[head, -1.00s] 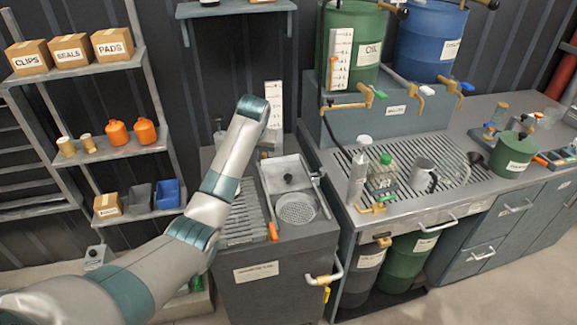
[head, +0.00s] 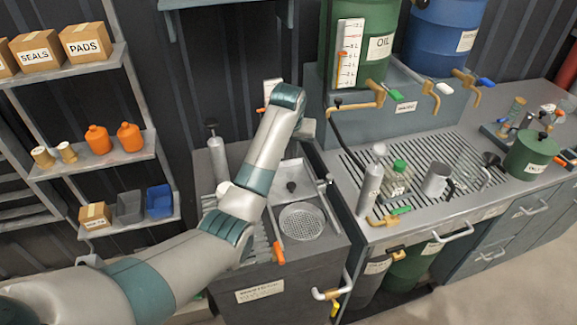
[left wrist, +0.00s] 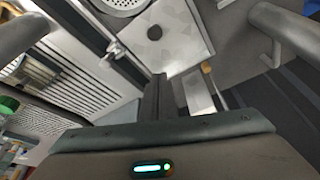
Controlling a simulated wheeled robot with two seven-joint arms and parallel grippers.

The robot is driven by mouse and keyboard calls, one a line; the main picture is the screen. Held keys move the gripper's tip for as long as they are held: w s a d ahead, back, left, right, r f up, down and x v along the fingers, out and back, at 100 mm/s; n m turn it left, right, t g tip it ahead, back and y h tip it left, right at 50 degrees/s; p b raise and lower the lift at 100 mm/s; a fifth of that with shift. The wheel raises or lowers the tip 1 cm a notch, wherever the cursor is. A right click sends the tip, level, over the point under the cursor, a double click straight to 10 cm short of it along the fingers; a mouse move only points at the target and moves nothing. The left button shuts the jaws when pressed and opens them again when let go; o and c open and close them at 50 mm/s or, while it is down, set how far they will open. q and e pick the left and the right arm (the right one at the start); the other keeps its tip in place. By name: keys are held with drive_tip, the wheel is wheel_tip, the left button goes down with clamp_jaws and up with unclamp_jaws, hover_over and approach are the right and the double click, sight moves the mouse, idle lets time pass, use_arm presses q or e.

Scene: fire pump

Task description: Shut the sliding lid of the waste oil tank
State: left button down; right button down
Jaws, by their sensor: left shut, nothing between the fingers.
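The waste oil tank (head: 300,275) is a dark grey cabinet with a label on its front. Its sliding lid (head: 287,172) is a pale metal plate with a black knob, lying on the top behind the round strainer (head: 302,222), which is uncovered. In the left wrist view the lid (left wrist: 182,38) shows with its dark knob, and part of the strainer (left wrist: 122,3) is at the top edge. My left gripper (left wrist: 158,84) is shut and empty, by the lid's far edge. In the head view my left forearm and wrist mostly hide it. My right gripper is out of view.
A rail with a crossbar (head: 325,190) runs along the tank's right side. Left of the strainer is a slatted tray, partly behind my arm. A grey pump bottle (head: 217,155) stands behind. The drain bench (head: 450,215) at right holds a spray bottle (head: 371,188) and jugs.

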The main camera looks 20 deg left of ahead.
use_arm(q)
drive_tip(key=p, duration=0.3)
hover_over(294, 180)
drive_tip(key=f, duration=0.9)
drive_tip(key=shift+w, duration=0.35)
drive_tip(key=shift+s+p, duration=0.25)
drive_tip(key=shift+p, duration=0.05)
drive_tip(key=shift+s+p, duration=0.8)
drive_tip(key=shift+s, duration=0.2)
drive_tip(key=shift+s+d+f+p, duration=0.15)
drive_tip(key=shift+s+p, duration=0.25)
drive_tip(key=shift+s, duration=0.1)
drive_tip(key=shift+s+f, duration=0.2)
